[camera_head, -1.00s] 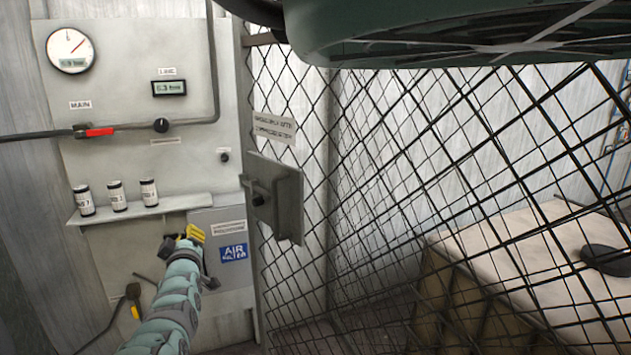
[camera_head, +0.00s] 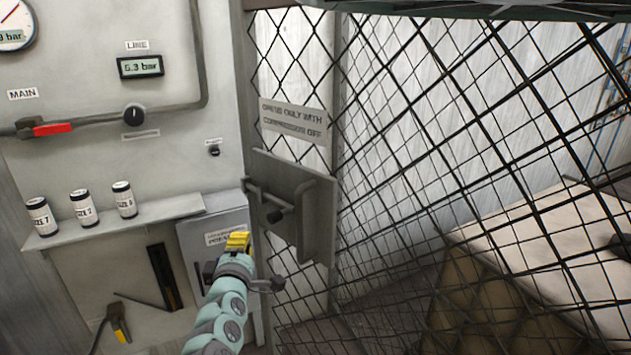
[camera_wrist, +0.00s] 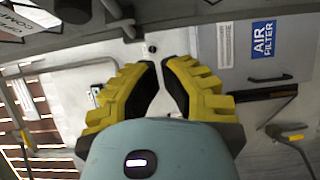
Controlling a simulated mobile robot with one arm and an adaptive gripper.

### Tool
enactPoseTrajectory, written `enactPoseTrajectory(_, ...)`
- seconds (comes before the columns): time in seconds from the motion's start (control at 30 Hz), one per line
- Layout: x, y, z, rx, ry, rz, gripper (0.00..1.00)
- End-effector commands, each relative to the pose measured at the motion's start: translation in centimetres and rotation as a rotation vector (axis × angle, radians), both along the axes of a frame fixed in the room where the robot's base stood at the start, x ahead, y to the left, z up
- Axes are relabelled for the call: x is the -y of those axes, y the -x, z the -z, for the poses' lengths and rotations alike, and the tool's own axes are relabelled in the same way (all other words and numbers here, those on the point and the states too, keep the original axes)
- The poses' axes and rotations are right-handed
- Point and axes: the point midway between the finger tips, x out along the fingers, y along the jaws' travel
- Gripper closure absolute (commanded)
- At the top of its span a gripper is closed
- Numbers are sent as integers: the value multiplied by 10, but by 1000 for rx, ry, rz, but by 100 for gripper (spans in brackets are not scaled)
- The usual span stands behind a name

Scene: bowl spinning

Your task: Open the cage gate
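The cage gate (camera_head: 300,75) is a dark wire mesh frame beside the grey wall panel. It looks closed, though its edge is partly hidden. A grey latch plate (camera_head: 318,222) on it carries a bar handle and a dark knob (camera_head: 278,215). Grey gate hardware shows at the top left there.
The panel has a red-handled valve (camera_head: 52,129), a dark dial (camera_head: 134,115) and a line gauge (camera_head: 141,67) reading 6.3 bar. Three cans stand on a shelf (camera_head: 150,213). The air filter box (camera_wrist: 265,50) is beside my gripper. A bench (camera_head: 540,235) stands behind the mesh.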

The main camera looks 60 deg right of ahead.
Motion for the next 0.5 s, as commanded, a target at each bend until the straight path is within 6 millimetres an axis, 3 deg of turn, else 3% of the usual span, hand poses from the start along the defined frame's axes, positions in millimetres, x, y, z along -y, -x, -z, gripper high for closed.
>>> enactPoseTrajectory(0.5,52,-35,-1,6,4,1,100)
